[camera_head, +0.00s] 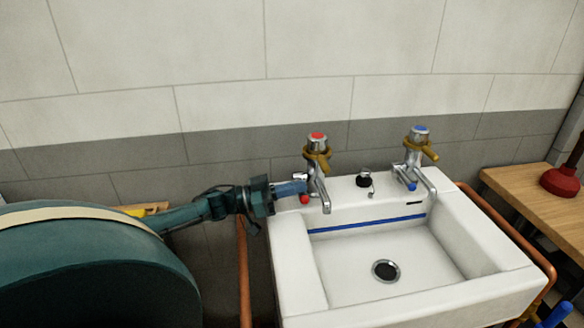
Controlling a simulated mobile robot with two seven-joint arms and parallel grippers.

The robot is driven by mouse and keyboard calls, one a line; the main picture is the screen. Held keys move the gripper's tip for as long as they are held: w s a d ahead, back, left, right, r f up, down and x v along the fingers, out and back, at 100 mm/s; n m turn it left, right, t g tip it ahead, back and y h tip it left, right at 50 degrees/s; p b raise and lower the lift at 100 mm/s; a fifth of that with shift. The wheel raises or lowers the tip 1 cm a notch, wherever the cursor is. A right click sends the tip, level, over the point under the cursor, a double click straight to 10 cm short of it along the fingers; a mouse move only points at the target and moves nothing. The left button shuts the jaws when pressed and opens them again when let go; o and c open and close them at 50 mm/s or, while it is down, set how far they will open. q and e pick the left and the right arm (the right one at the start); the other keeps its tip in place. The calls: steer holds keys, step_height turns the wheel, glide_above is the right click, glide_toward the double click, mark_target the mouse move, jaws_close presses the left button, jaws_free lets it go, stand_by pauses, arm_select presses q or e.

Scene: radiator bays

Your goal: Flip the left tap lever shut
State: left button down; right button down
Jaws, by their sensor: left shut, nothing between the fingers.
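The left tap (315,173) is chrome with a red cap and stands at the back left of the white sink (303,264). A small red-tipped lever (304,199) shows low on its left side. My left gripper (302,185) comes in from the left with its fingers shut and empty. Its tips are at the left tap's body, just above the red tip in the picture. I cannot tell whether they touch the tap or lever. The fingers hide part of the lever. My right gripper is not in view.
The right tap (412,160) has a blue cap and a blue-tipped lever. A black plug (363,181) sits between the taps. Copper pipes (243,275) run beside the sink. A wooden bench (530,200) with a red plunger (561,181) stands right. The basin is empty.

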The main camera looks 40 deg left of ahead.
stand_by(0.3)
arm_select(q)
steer(key=v, duration=1.3)
steer(key=shift+f, duration=0.1)
